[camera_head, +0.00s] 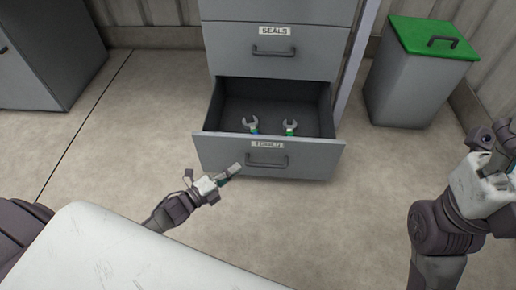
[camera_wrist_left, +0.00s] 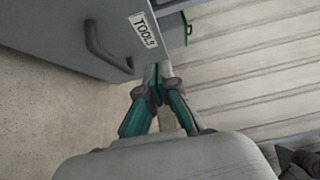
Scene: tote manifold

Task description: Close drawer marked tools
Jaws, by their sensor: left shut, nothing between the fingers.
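The tools drawer (camera_head: 215,152) is the bottom one of the grey cabinet and stands pulled out.
The seals drawer (camera_head: 275,45) above is shut. A grey bin with a green lid (camera_head: 430,40) stands right of the cabinet. A grey cabinet (camera_head: 60,50) is at the far left. The floor (camera_head: 140,130) left of the drawer is clear.

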